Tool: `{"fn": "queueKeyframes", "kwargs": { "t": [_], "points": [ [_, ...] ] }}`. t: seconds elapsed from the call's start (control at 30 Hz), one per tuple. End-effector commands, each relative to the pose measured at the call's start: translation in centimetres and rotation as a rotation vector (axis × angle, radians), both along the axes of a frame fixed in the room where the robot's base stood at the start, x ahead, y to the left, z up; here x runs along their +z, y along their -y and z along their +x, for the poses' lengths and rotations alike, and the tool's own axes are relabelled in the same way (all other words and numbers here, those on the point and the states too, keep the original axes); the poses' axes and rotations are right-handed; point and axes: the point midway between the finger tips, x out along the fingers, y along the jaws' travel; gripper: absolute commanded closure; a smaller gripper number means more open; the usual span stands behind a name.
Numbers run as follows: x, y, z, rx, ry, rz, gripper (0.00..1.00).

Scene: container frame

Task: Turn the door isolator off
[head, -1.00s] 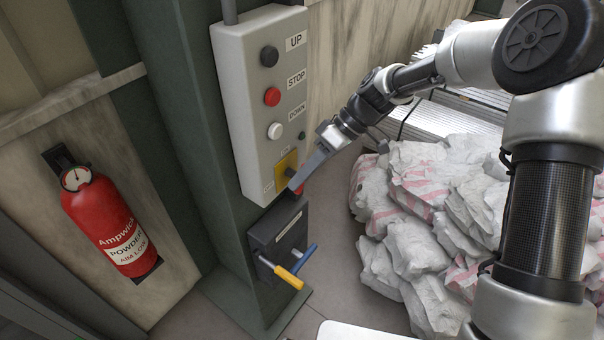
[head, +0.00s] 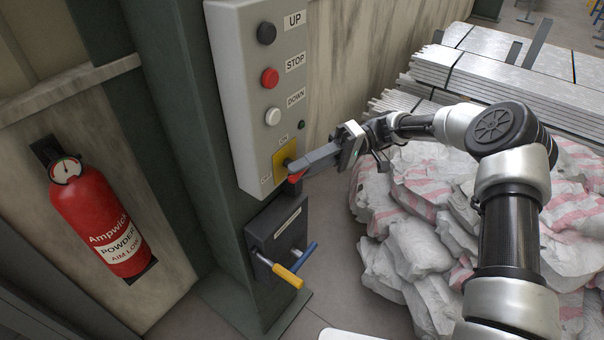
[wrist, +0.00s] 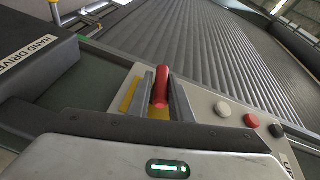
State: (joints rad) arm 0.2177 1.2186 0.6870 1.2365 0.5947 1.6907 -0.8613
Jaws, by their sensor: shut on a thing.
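The door isolator is a yellow plate (head: 280,158) with a red handle (head: 295,178), low on the grey control box (head: 238,105). "ON" is printed above the plate and a small label sits at its lower left. My gripper (head: 291,166) reaches in from the right, with its fingers at the plate and handle. In the wrist view the red handle (wrist: 160,88) stands between the two grey fingers (wrist: 159,80), which are shut on it. The fingers partly cover the plate in the head view, so I cannot tell the handle's exact angle.
Black, red and white buttons (head: 270,78) sit above the isolator. A dark hand-drive box (head: 278,228) with yellow and blue levers is just below. A fire extinguisher (head: 100,220) hangs at left. White sacks (head: 420,215) and stacked metal sheets (head: 510,70) lie at right.

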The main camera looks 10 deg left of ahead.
Motion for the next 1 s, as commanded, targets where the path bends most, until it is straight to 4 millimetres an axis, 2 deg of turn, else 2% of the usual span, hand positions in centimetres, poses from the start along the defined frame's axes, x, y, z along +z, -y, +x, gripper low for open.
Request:
{"fn": "queueKeyframes", "kwargs": {
  "t": [0.3,0.87,0.9,1.0],
  "points": [
    [0.36,-0.14,0.03,0.001,-0.122,0.064,1.00],
    [0.59,-0.16,0.02,0.001,-0.151,0.075,1.00],
    [0.60,-0.16,0.02,0.001,-0.151,0.075,0.80],
    [0.54,-0.16,0.04,0.001,-0.151,0.074,0.66]
  ]
}}
